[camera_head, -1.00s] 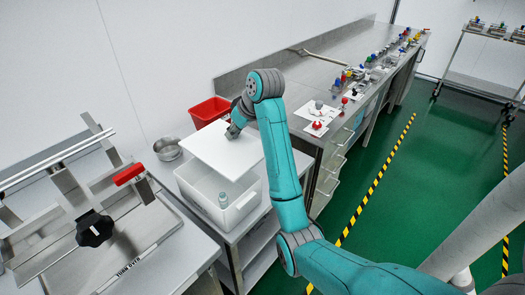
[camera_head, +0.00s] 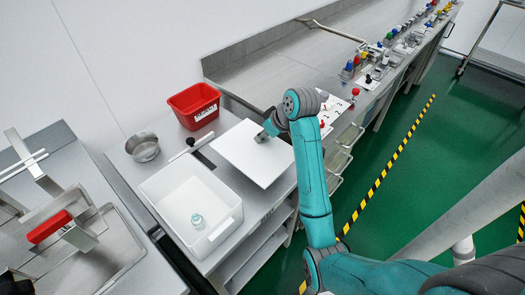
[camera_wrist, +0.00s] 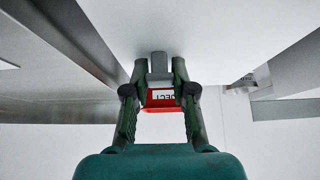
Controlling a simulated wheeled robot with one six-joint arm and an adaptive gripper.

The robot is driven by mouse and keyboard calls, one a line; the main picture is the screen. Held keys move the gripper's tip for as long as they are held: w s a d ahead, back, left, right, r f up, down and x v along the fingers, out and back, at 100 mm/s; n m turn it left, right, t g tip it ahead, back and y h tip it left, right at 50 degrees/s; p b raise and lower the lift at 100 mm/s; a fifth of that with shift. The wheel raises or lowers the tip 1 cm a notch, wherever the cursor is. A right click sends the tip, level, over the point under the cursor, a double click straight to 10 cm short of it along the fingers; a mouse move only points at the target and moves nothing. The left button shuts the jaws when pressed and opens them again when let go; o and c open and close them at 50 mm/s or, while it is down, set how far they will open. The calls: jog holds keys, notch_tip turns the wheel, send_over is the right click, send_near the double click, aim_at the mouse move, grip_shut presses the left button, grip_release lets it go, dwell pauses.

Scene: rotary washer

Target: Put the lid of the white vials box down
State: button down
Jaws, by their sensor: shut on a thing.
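The lid (camera_head: 248,165) of the white vials box is a flat white plate. In the head view it is to the right of the box, over the steel table. I cannot tell whether the lid touches the table. The white vials box (camera_head: 222,236) stands open with one small vial (camera_head: 197,220) visible inside.
A red bin (camera_head: 194,104) stands behind the lid, and a steel bowl (camera_head: 142,147) sits at the back left. A black-knobbed tool (camera_head: 190,143) lies between the bowl and lid. The table edge is close at the lid's right; small coloured items line the counter further right.

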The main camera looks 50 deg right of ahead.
aim_at(264, 149)
jog(key=shift+f, duration=3.4)
jog(key=c, duration=1)
grip_release()
jog(key=shift+o, duration=0.2)
